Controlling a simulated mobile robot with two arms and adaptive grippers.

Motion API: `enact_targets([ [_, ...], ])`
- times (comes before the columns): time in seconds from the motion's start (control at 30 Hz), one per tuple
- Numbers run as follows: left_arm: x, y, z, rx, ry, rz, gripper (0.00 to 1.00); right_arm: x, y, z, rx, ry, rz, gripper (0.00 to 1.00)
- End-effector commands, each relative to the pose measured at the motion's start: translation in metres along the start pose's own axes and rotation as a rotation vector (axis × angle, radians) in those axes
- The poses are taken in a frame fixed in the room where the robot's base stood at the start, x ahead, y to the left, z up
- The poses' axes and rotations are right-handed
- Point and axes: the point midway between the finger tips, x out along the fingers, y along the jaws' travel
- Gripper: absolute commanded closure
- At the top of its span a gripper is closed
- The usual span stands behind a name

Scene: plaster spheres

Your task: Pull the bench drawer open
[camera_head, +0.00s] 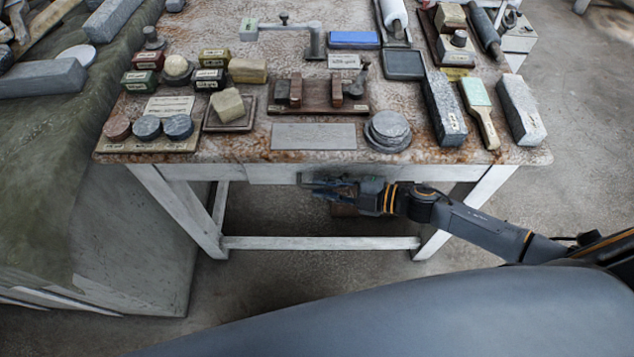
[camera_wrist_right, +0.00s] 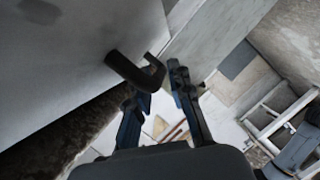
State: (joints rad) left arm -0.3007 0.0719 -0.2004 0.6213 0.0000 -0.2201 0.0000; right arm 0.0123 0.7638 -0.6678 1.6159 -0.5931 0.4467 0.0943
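The bench (camera_head: 240,150) has a pale front with a drawer panel (camera_head: 272,174) below its stained top; the drawer looks closed, flush with the front. A dark bar handle (camera_wrist_right: 130,70) sticks out from a pale panel in the right wrist view. My right gripper (camera_head: 312,187) is at the drawer front, just under the bench edge. In the right wrist view its two fingers (camera_wrist_right: 160,88) are apart, with the bent end of the handle at the gap between their tips. I cannot tell whether they touch it. In the head view the handle is mostly hidden. My left gripper is out of view.
The bench top carries stone blocks, small tins, a round grey stack (camera_head: 388,130) and a green-topped brush (camera_head: 479,108). Pale legs and a low crossbar (camera_head: 320,243) frame the space below. A cloth-covered block (camera_head: 110,240) stands left.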

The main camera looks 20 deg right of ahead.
Motion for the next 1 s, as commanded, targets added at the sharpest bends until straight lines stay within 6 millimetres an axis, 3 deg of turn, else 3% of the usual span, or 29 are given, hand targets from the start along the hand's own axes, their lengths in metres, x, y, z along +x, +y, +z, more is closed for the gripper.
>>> enact_targets([
  [0.2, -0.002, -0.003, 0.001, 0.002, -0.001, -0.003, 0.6, 0.019, 0.0, 0.001, 0.001, -0.002, 0.0, 0.79],
  [0.5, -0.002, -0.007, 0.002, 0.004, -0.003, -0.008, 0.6, 0.021, -0.001, 0.001, 0.0, -0.002, -0.001, 0.79],
  [0.63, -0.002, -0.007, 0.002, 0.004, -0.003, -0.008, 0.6, 0.021, -0.001, 0.001, 0.001, -0.002, -0.001, 1.0],
  [1.0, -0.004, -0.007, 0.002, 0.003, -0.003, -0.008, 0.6, 0.019, -0.003, -0.003, 0.003, -0.001, -0.001, 1.0],
])
